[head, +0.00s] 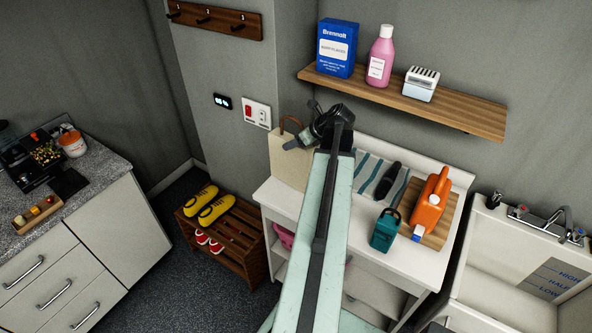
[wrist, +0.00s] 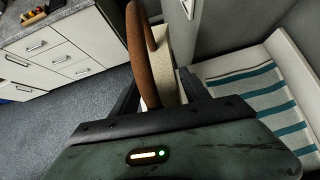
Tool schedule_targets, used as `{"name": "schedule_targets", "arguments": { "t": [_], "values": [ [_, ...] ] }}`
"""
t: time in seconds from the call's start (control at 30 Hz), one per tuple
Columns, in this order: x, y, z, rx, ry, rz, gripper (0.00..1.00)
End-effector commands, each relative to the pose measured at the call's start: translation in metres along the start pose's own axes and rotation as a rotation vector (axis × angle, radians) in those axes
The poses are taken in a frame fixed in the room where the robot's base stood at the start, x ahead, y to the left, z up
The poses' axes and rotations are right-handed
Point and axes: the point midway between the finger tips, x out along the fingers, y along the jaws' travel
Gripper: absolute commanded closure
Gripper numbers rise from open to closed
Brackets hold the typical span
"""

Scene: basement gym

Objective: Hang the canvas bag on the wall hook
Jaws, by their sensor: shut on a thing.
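The canvas bag (head: 288,160) is cream with a brown handle and shows in the head view just left of my gripper (head: 297,143), at the left end of the white cabinet. In the wrist view the bag's brown handle (wrist: 140,50) stands between the two dark fingers of my gripper (wrist: 158,92), with a strip of cream canvas (wrist: 184,60) beyond it. My gripper is shut on the bag. My arm hides part of the bag's right side. The wall hooks (head: 204,19) are dark pegs on a wooden rail at the upper left, higher than the bag and apart from it.
A shelf (head: 460,107) with a blue box, pink bottle and white appliance juts out above right. The white cabinet (head: 285,196) holds a striped towel, an orange jug and a teal tool. A shoe rack (head: 240,262) stands below left. Wall switches (head: 257,113) sit below the rail.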

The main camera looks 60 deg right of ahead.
Motion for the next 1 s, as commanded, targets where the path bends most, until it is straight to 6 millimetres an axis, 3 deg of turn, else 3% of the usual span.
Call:
{"name": "schedule_targets", "arguments": {
  "t": [0.03,0.27,0.5,0.93,0.97,1.0],
  "values": [
    [0.013,0.000,-0.013,0.000,-0.001,0.000,1.00],
    [0.017,0.000,-0.017,0.001,-0.001,0.000,1.00],
    [0.046,0.000,-0.046,0.001,-0.001,-0.001,1.00],
    [0.048,-0.001,-0.048,0.001,-0.001,-0.001,1.00],
    [0.047,-0.001,-0.048,0.001,0.000,-0.001,0.43],
    [0.047,-0.001,-0.048,0.001,0.000,-0.001,0.32]
  ]
}}
